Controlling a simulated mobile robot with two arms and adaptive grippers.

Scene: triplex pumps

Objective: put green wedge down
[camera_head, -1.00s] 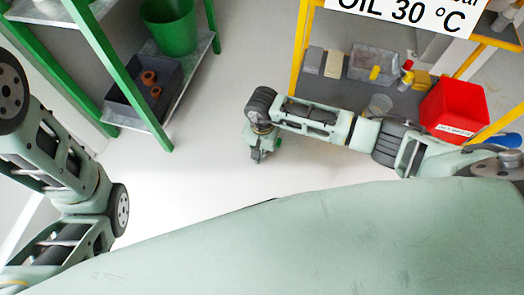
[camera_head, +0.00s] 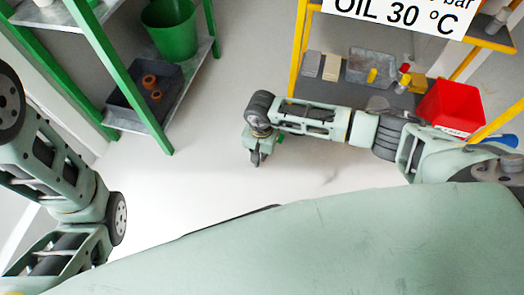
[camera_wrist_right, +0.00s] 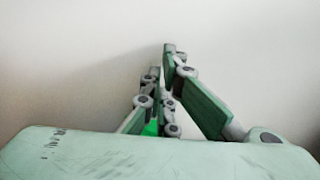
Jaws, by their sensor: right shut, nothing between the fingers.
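My right gripper (camera_head: 257,157) hangs low over the pale floor, at the end of the right arm. In the right wrist view its two green-padded fingers (camera_wrist_right: 162,62) reach forward, their tips close together, with nothing held between them. A small bright green piece (camera_wrist_right: 151,128) shows low by the left finger; it also shows beside the gripper in the head view (camera_head: 279,138). It may be the green wedge, but most of it is hidden and I cannot tell what it rests on. My left arm comes in at the left; its gripper is out of view.
A green-framed shelf (camera_head: 197,62) at the upper left holds a green bucket (camera_head: 171,30) and a dark crate (camera_head: 128,88) with brown rings. A yellow-framed rack (camera_head: 300,48) at the right holds a grey tray (camera_head: 385,58) and a red bin (camera_head: 452,106). Floor between is clear.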

